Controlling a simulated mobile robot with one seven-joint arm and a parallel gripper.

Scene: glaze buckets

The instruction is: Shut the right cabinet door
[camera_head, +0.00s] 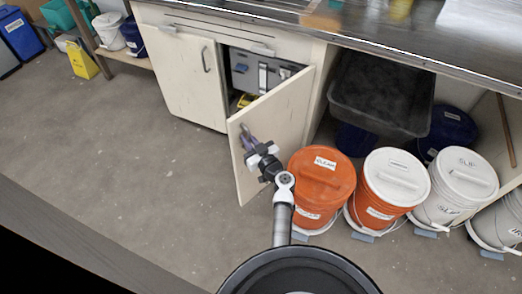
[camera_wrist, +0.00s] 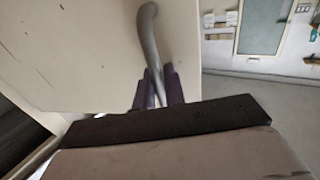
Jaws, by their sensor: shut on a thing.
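The right cabinet door (camera_head: 275,135) stands open, swung out from the cabinet toward me. The cream door also fills much of the wrist view (camera_wrist: 80,50). Its grey curved handle (camera_wrist: 149,38) runs down between my fingers there. My gripper (camera_head: 248,138) is at the door's outer face near its free edge. In the wrist view its two dark purple fingers (camera_wrist: 158,88) are shut on the handle. The left cabinet door (camera_head: 183,72) is closed and has its own handle (camera_head: 206,58).
Inside the open cabinet are a grey case (camera_head: 245,72) and a yellow item (camera_head: 245,100). An orange bucket (camera_head: 318,185) stands just right of the door, with another orange bucket (camera_head: 388,190) and white buckets beyond. The floor (camera_head: 130,170) left of the door is clear.

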